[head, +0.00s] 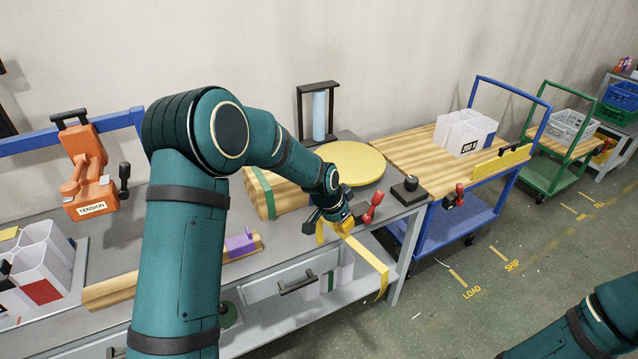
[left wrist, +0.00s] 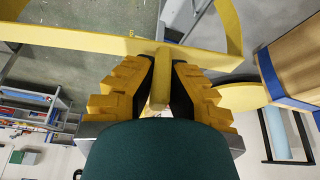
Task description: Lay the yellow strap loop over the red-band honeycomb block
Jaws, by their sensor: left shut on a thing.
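The yellow strap loop (head: 368,262) hangs from my left gripper (head: 335,222) at the bench's front edge, with its band drooping past the edge. In the left wrist view, my left gripper (left wrist: 160,85) is shut on a short yellow piece of the strap loop (left wrist: 90,38), and the band spreads wide to both sides. A white honeycomb block with a red patch (head: 42,292) stands at the left end of the bench, well left of the gripper and apart from the strap. My left arm passes between them. My right arm shows at the lower right; its gripper is out of view.
An orange tensioner (head: 86,170) stands at the bench's left. Corrugated sheet with a green band (head: 264,192) and a yellow round plate (head: 352,163) lie near the gripper. A blue cart (head: 440,235) at right carries another white honeycomb block (head: 465,132). Floor at right is mostly clear.

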